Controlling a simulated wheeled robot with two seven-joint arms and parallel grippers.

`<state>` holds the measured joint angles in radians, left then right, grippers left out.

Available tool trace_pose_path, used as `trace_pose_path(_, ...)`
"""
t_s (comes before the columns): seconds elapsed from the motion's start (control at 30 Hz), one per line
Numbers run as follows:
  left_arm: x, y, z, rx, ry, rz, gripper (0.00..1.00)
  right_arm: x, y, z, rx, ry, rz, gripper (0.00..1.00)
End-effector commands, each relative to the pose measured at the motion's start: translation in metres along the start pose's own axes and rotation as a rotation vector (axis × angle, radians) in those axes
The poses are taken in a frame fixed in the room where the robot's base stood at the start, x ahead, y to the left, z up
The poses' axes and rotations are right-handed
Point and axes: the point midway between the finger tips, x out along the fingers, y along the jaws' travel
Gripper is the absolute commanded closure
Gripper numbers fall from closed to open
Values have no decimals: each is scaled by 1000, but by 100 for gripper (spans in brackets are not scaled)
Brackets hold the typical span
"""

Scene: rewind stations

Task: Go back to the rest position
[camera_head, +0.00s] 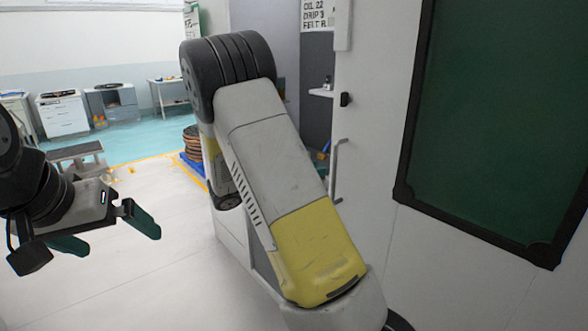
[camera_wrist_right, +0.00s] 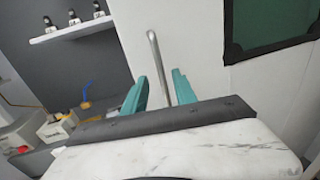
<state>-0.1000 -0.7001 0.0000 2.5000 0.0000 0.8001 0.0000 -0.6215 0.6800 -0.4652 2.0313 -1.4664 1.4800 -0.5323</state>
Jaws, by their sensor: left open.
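My left gripper (camera_head: 105,232) hangs over the pale floor at the left of the head view. Its two teal fingers are apart and nothing is between them. My right arm's grey and yellow link fills the middle of the head view, and the right gripper is hidden there. In the right wrist view my right gripper (camera_wrist_right: 159,92) shows two teal fingers with a gap between them. A metal door handle (camera_wrist_right: 154,52) shows in that gap, with no clear contact with either finger. The same handle shows in the head view (camera_head: 335,170) beside my right arm.
A white wall with a dark green framed panel (camera_head: 500,110) stands close on the right. A grey cabinet interior with a small shelf (camera_wrist_right: 70,31) is beside the handle. White drawers (camera_head: 63,115), a grey step (camera_head: 75,152) and coiled reels (camera_head: 193,145) stand further back. Floor at left is clear.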

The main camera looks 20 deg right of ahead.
Motion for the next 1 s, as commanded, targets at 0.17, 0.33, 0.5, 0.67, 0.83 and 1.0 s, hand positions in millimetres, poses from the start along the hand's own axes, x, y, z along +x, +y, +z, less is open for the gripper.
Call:
trace_pose_path(0.17,0,0,0,0,0,0,0,1,-2,0,7,10,-6,66)
trace_pose_path(0.33,0,0,0,0,0,0,0,12,-36,-6,110,167,-101,66)
trace_pose_path(0.5,0,0,0,0,0,0,0,7,-99,-21,350,484,-298,66)
trace_pose_path(0.67,0,0,0,0,0,0,0,-23,-145,-29,612,775,-483,66)
trace_pose_path(0.83,0,0,0,0,0,0,0,-68,-176,-22,906,1053,-672,66)
trace_pose_path(1.0,0,0,0,0,0,0,0,-117,-194,0,1208,1305,-845,66)
